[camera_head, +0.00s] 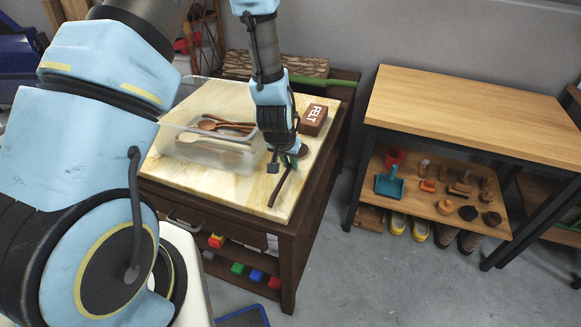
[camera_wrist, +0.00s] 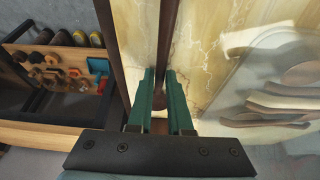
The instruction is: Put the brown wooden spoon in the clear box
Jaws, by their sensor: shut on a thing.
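A dark brown wooden spoon (camera_head: 279,187) is at the right part of the marble-topped table, its thin handle pointing toward the front edge. In the wrist view the spoon (camera_wrist: 167,45) runs between the green fingers. My gripper (camera_head: 290,159) points down and is shut on the spoon; the wrist view shows the gripper (camera_wrist: 160,88) closely around it. I cannot tell whether the spoon still touches the tabletop. The clear box (camera_head: 237,162) stands left of my gripper with several wooden spoons inside. It also shows at the right of the wrist view (camera_wrist: 236,112).
A brown box with white lettering (camera_head: 313,119) stands just behind my gripper.

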